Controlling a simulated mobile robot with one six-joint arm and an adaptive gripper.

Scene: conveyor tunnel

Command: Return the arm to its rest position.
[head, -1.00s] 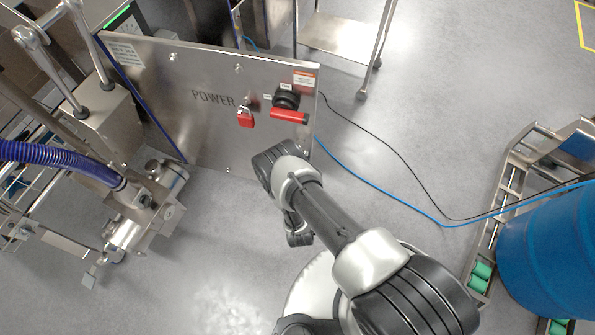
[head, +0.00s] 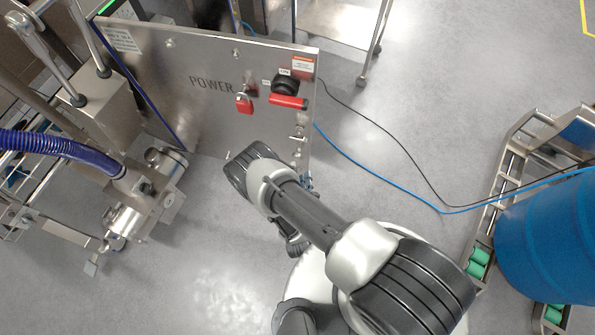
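My arm, dark grey and silver, reaches from the lower right up to its elbow just below the steel POWER panel. From the elbow it folds back down, and a dark wrist part shows partly under the upper link. My gripper cannot be made out; the arm's own links cover that area. Whether it holds anything is hidden.
The steel panel (head: 200,120) bears a red padlock (head: 244,104) and a black rotary switch with a red handle (head: 288,101). A blue drum (head: 550,245) and conveyor frame (head: 505,180) stand right. Machinery with a blue hose (head: 60,145) stands left. Cables cross the open floor.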

